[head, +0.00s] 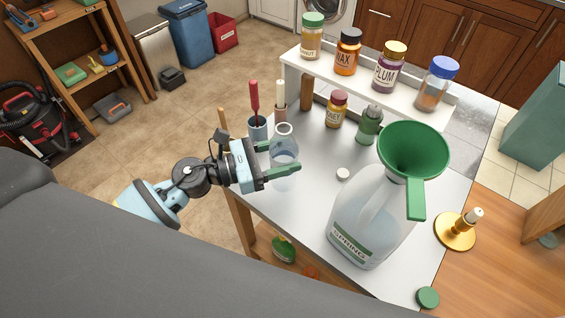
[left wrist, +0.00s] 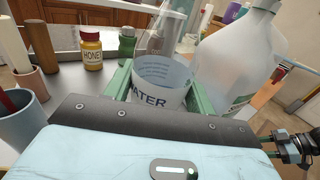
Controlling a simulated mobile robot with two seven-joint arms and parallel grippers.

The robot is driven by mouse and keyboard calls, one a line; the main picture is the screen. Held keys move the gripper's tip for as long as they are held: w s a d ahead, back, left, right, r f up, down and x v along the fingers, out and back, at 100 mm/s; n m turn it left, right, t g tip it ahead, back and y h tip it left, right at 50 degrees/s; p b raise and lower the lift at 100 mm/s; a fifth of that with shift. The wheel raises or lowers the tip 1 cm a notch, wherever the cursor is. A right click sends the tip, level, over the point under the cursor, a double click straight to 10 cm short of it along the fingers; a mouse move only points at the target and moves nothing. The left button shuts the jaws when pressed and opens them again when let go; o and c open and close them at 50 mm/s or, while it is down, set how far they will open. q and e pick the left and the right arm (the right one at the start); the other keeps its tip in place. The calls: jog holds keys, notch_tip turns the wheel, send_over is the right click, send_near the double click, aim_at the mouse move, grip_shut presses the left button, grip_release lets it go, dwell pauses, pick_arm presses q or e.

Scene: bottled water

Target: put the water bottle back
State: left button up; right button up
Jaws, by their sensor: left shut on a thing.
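A clear glass bottle (head: 284,146) with a white WATER label stands upright at the left side of the white table. My left gripper (head: 284,160) is shut on it, with green fingers either side of its body. In the left wrist view the bottle (left wrist: 163,78) sits between the fingers of the left gripper (left wrist: 160,88). I cannot tell whether its base touches the table. What looks like my right gripper (left wrist: 278,143) shows small at the right edge of the left wrist view; its jaw state is unclear.
A large jug (head: 362,232) with a green funnel (head: 413,150) stands right of the bottle. A cup (head: 257,130) with a red-handled tool is close behind the gripper. A white cap (head: 343,174) lies on the table. Several jars line the raised shelf (head: 365,78); a honey jar (head: 336,110) stands below.

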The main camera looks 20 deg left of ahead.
pick_arm(q)
jog(key=shift+f, duration=1.55)
pick_arm(e)
jog(key=shift+s+f, duration=0.3)
jog(key=shift+f, duration=0.1)
pick_arm(q)
jog(key=shift+f, duration=0.1)
jog(key=shift+f+b, duration=0.15)
jog(key=shift+b, duration=0.2)
jog(key=o, duration=1.3)
pick_arm(e)
jog(key=shift+f, duration=0.1)
